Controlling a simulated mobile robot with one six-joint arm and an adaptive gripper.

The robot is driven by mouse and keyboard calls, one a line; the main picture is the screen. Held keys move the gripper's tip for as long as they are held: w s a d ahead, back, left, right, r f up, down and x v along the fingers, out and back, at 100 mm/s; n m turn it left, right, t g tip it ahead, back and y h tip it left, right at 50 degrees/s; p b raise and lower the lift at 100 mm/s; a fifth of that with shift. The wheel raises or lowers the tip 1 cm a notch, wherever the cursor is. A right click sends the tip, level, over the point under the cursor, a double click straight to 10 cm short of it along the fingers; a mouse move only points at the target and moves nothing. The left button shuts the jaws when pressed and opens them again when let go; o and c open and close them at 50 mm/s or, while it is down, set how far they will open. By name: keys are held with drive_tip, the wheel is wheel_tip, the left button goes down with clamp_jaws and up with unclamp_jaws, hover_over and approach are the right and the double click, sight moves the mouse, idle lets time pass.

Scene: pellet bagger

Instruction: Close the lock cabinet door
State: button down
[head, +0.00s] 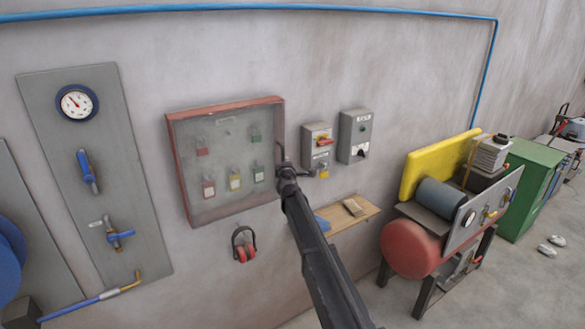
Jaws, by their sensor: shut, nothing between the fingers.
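The lock cabinet (178,165) is a shallow red-framed box on the wall in the head view, left of centre. Several red, yellow and green padlocks show inside, dulled as if behind a clear door (215,190). The door appears to lie over the front of the box; I cannot tell whether it is fully shut or slightly ajar. My gripper (280,152) is at the cabinet's right edge, shut and empty. It hides part of that edge. I cannot tell whether it touches the door.
Right of the cabinet are two grey switch boxes (317,150) (355,137) and a small wooden shelf (345,218). Red ear defenders (244,246) hang below it. A gauge panel (97,180) is at left. A red-ended machine (410,250) stands on the floor at right.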

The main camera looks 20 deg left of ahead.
drive_tip(key=shift+a, duration=0.2)
idle(0.3)
drive_tip(key=s+d, duration=0.6)
drive_tip(key=d, duration=0.6)
drive_tip(key=shift+d, duration=0.3)
